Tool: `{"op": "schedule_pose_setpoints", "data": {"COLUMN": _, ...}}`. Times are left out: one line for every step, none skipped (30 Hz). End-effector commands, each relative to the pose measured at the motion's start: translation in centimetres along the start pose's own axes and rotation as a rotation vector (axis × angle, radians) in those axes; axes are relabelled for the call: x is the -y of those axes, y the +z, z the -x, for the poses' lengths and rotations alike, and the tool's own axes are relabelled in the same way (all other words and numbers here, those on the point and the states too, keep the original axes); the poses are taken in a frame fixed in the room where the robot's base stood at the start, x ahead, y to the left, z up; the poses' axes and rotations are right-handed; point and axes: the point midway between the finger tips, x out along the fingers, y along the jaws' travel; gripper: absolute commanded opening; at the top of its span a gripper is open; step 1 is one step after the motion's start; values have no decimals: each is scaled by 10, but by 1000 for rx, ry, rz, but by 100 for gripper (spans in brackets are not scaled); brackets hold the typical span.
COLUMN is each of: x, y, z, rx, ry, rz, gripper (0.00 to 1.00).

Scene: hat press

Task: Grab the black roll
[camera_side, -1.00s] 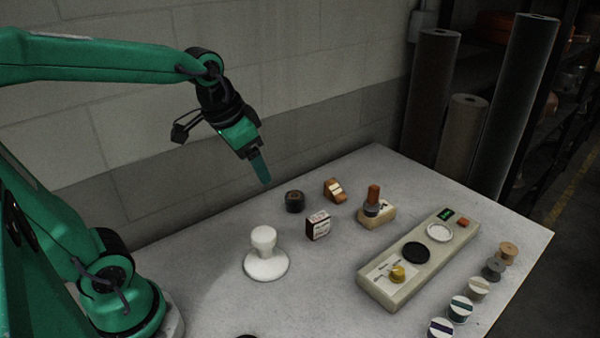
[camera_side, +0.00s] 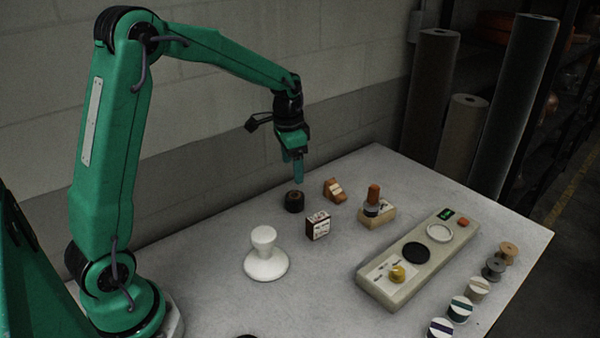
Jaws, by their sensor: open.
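The black roll (camera_side: 294,202) is a short dark cylinder with a brownish centre, standing on the table near its back edge. My gripper (camera_side: 299,182) is green and points down just above the roll, close to its top. Its fingers overlap in this view. It is open and holds nothing. I cannot tell whether the fingertips touch the roll.
A small orange-brown block (camera_side: 334,190) stands right of the roll, and a dark box with a white label (camera_side: 318,226) stands in front. A white knobbed press (camera_side: 266,262), a brown-handled stamp (camera_side: 373,205), a control panel (camera_side: 391,289) and several spools (camera_side: 478,289) share the table (camera_side: 210,270).

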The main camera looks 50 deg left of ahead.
Motion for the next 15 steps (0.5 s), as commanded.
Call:
{"op": "schedule_pose_setpoints", "data": {"x": 6, "y": -3, "z": -12, "rx": 15, "ry": 9, "rz": -8, "gripper": 75}}
{"op": "schedule_pose_setpoints", "data": {"x": 10, "y": -5, "z": -18, "rx": 22, "ry": 13, "rz": -16, "gripper": 75}}
{"op": "schedule_pose_setpoints", "data": {"x": 14, "y": -7, "z": -26, "rx": 31, "ry": 18, "rz": -24, "gripper": 75}}
{"op": "schedule_pose_setpoints", "data": {"x": 17, "y": -8, "z": -32, "rx": 37, "ry": 22, "rz": -30, "gripper": 75}}
{"op": "schedule_pose_setpoints", "data": {"x": 20, "y": -10, "z": -37, "rx": 42, "ry": 26, "rz": -36, "gripper": 75}}
{"op": "schedule_pose_setpoints", "data": {"x": 23, "y": -11, "z": -44, "rx": 50, "ry": 31, "rz": -43, "gripper": 75}}
{"op": "schedule_pose_setpoints", "data": {"x": 26, "y": -12, "z": -48, "rx": 54, "ry": 33, "rz": -48, "gripper": 75}}
{"op": "schedule_pose_setpoints", "data": {"x": 27, "y": -13, "z": -52, "rx": 58, "ry": 36, "rz": -53, "gripper": 75}}
{"op": "schedule_pose_setpoints", "data": {"x": 30, "y": -14, "z": -57, "rx": 63, "ry": 40, "rz": -59, "gripper": 75}}
{"op": "schedule_pose_setpoints", "data": {"x": 31, "y": -14, "z": -60, "rx": 65, "ry": 42, "rz": -62, "gripper": 75}}
{"op": "schedule_pose_setpoints", "data": {"x": 32, "y": -15, "z": -62, "rx": 67, "ry": 43, "rz": -64, "gripper": 75}}
{"op": "schedule_pose_setpoints", "data": {"x": 33, "y": -15, "z": -65, "rx": 70, "ry": 45, "rz": -67, "gripper": 75}}
{"op": "schedule_pose_setpoints", "data": {"x": 34, "y": -15, "z": -67, "rx": 72, "ry": 47, "rz": -69, "gripper": 75}}
{"op": "schedule_pose_setpoints", "data": {"x": 34, "y": -15, "z": -68, "rx": 72, "ry": 47, "rz": -71, "gripper": 75}}
{"op": "schedule_pose_setpoints", "data": {"x": 35, "y": -15, "z": -68, "rx": 73, "ry": 48, "rz": -72, "gripper": 75}}
